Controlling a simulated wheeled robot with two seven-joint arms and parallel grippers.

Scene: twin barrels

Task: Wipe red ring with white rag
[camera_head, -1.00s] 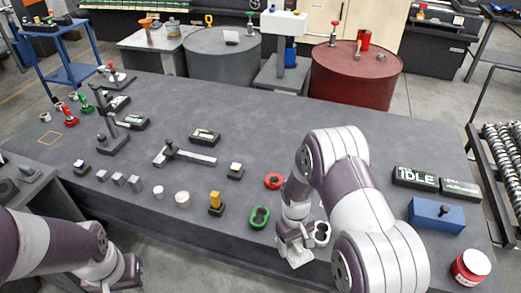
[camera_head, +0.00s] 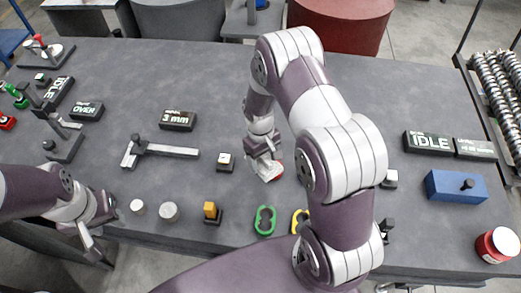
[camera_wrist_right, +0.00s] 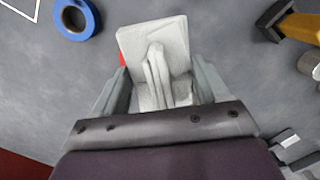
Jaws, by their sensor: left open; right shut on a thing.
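My right gripper (camera_head: 264,152) is shut on the white rag (camera_head: 266,171) in the head view. The rag is at the red ring (camera_head: 279,171), which shows only as a thin red edge beside it. In the right wrist view the rag (camera_wrist_right: 153,45) is a white pad with a raised ridge between the fingers (camera_wrist_right: 160,90). A small piece of the red ring (camera_wrist_right: 122,59) shows at its left edge; the rest is hidden. I cannot tell whether rag and ring touch. My left gripper (camera_head: 96,238) is open and empty near the table's front edge.
A green ring (camera_head: 258,220) and a yellow ring (camera_head: 295,221) lie near the front edge. A blue ring (camera_wrist_right: 75,32) lies nearby in the wrist view.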

